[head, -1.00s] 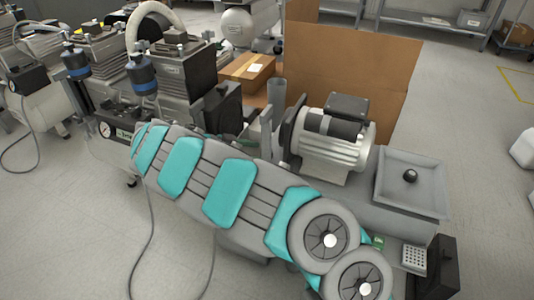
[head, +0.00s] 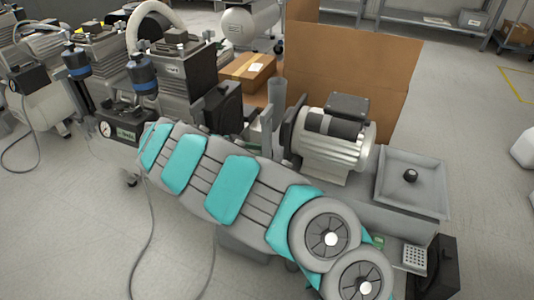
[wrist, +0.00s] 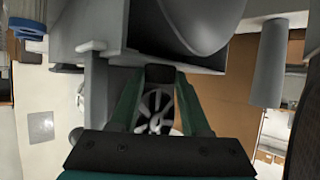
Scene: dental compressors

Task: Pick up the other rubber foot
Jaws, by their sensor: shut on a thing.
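In the wrist view, the two dark green fingers of my gripper (wrist: 160,80) reach up from the black palm. Between their tips is a small dark block that looks like a rubber foot (wrist: 159,73), and the gripper is shut on it. It sits just below the grey and black underside of a machine; I cannot tell whether it touches it. In the head view my arm hides the gripper and this piece. Another black rubber foot (head: 410,175) lies in the grey square tray (head: 432,208) at the right.
A compressor motor (head: 335,140) stands left of the tray. A cardboard panel (head: 350,75) and a cardboard box (head: 248,71) are behind. Several compressors with blue-banded filters (head: 141,72) crowd the left. A spoked wheel (wrist: 155,108) shows beyond my fingers. Open floor lies at the right.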

